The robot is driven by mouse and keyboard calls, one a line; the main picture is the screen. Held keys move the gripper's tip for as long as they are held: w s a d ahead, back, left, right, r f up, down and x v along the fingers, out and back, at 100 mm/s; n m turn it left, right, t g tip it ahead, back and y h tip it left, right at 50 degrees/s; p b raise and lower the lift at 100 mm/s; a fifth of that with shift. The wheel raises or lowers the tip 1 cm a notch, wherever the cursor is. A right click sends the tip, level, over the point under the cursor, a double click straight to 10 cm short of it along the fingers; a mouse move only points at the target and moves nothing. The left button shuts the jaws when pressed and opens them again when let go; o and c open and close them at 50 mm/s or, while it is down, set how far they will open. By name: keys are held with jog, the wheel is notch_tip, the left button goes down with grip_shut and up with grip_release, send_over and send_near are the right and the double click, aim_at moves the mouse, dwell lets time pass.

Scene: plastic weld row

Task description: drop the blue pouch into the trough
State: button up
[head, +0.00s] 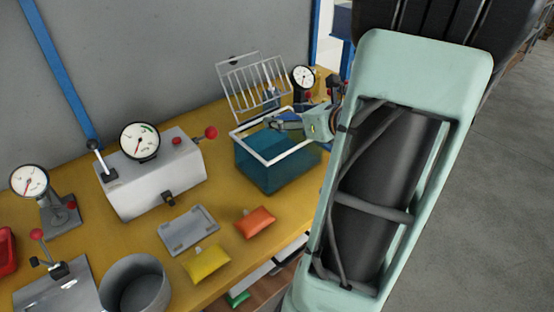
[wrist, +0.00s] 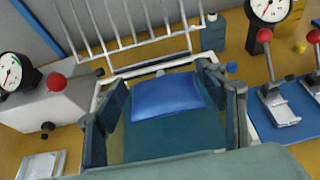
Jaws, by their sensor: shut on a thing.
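The blue pouch (wrist: 167,97) lies between the two fingers of my gripper (wrist: 164,90) in the wrist view. My gripper is shut on it. In the head view my gripper (head: 285,122) is over the trough, and I cannot make out the pouch there. The trough (head: 270,172) is a see-through teal bin with a white rim, standing on the yellow bench. In the wrist view its teal inside (wrist: 165,138) shows below and around the pouch. How high the pouch is above the trough floor is hard to tell.
A white wire grille (head: 252,85) stands up at the trough's back edge. A dial gauge (head: 303,77) stands behind it. A grey machine with a dial (head: 155,175) is to the left. An orange pouch (head: 256,221), a yellow pouch (head: 207,264) and a grey tray (head: 188,229) lie in front.

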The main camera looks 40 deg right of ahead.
jog(key=shift+f+b, duration=0.35)
jog(key=shift+f, duration=0.45)
jog(key=o, duration=1.2)
jog(key=shift+c, duration=0.2)
jog(key=v, duration=1.2)
